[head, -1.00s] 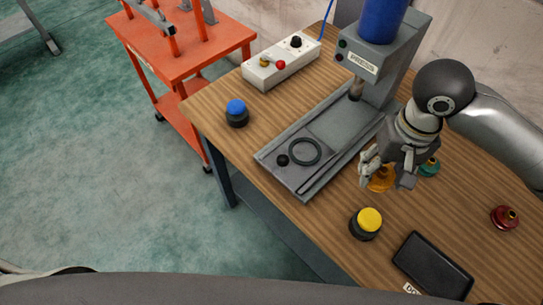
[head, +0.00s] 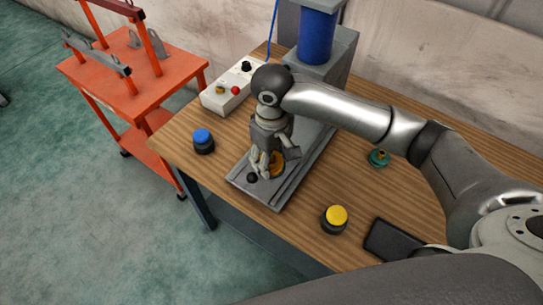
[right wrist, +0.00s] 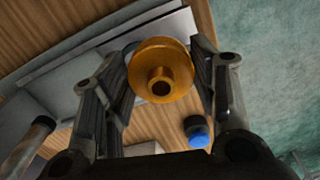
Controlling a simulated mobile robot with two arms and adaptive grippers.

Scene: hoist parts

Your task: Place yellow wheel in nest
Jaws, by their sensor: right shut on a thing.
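The yellow wheel (head: 277,163) is gripped by my right gripper (head: 268,164) over the front part of the press's grey base plate (head: 284,186). In the right wrist view the wheel (right wrist: 150,58) is orange-yellow with a raised hollow hub, and it sits between the two fingers (right wrist: 160,80). The round black nest ring is hidden behind the gripper and wheel, so I cannot tell whether the wheel touches it. A small black knob (head: 252,178) shows on the plate just left of the fingers. My left gripper is not in view.
A blue-topped button (head: 203,140) and a yellow-topped button (head: 335,218) stand either side of the plate. A white control box (head: 232,90), the press with a blue cylinder (head: 316,36), a teal wheel (head: 379,158) and a black tray (head: 390,242) are on the table. An orange cart (head: 130,85) stands left.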

